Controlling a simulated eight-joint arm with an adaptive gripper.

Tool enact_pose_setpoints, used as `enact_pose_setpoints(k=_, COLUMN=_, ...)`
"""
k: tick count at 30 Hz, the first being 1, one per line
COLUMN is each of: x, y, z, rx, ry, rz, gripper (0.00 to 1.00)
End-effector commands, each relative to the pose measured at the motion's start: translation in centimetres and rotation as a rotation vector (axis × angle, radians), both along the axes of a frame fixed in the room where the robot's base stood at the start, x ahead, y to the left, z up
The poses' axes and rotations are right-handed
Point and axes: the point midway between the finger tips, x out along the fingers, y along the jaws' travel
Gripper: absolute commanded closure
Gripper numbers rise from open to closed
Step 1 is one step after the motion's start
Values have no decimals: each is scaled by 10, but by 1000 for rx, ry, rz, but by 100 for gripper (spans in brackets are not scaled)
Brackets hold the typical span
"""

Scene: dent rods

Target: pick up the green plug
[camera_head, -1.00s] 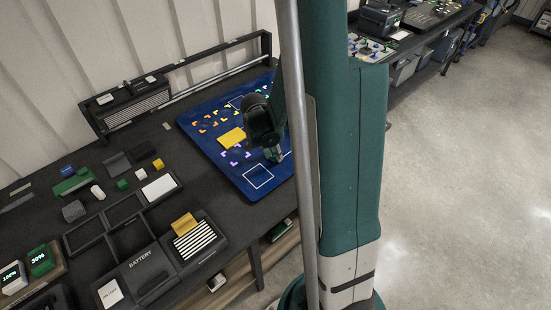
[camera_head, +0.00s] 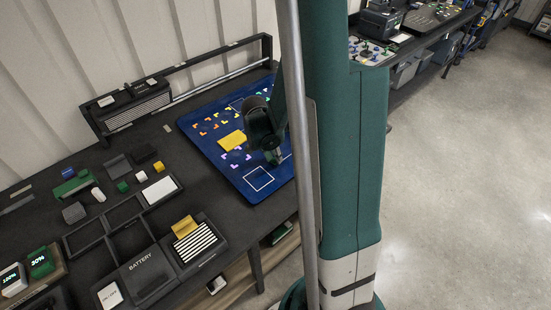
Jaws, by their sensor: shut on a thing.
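My gripper (camera_head: 274,158) is small in the head view, over the right part of the blue mat (camera_head: 222,171). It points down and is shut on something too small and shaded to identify. I cannot tell whether that thing is the green plug or whether it touches the mat. A small green block (camera_head: 122,186) and a longer green piece (camera_head: 73,184) lie on the dark table at left, away from my gripper. Part of the mat is hidden behind my arm.
A yellow block (camera_head: 232,140) and several coloured corner marks lie on the mat. A dark compartment tray (camera_head: 107,225) and a battery box (camera_head: 147,277) stand at the front left. A dark rack (camera_head: 137,106) stands along the wall.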

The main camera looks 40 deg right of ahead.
Motion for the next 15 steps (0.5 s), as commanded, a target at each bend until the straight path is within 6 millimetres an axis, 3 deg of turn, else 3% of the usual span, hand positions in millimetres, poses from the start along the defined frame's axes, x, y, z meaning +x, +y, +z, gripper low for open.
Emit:
enact_pose_setpoints(k=8, x=0, y=0, z=8, rx=0, ry=0, rz=0, gripper=88)
enact_pose_setpoints(k=15, x=0, y=0, z=28, rx=0, ry=0, rz=0, gripper=88)
